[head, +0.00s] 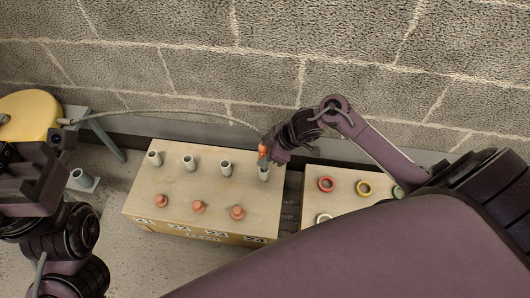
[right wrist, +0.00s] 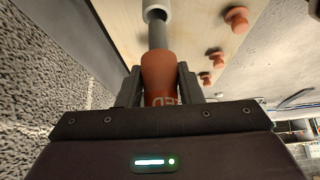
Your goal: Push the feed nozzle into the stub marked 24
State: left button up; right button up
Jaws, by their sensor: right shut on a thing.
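A wooden box (head: 225,190) carries a row of grey stubs, with number labels along its front edge. The stub at the right end (head: 264,174), in line with the label that reads as 24, stands upright. My right gripper (head: 265,153) is shut on the orange feed nozzle (head: 261,151) just above that stub. In the right wrist view the nozzle (right wrist: 159,75) lies between the fingers, its grey tip pointing at the pale stub mouth (right wrist: 155,6). The tip overlaps the mouth; I cannot tell how deep it is. My left gripper (head: 35,150) is at the left edge, its jaws unclear.
Orange caps (head: 199,206) stand in front of the other stubs. A second wooden box (head: 342,200) with coloured rings is at the right. A hose (head: 170,111) arches from a yellow reel (head: 30,114) to the nozzle. A block wall (head: 270,55) is behind.

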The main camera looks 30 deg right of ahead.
dwell(0.4)
jog(key=shift+p, duration=0.45)
jog(key=shift+f+b, duration=1.45)
jog(key=shift+f, duration=1.5)
jog(key=o, duration=1.6)
jog(key=shift+c, duration=0.2)
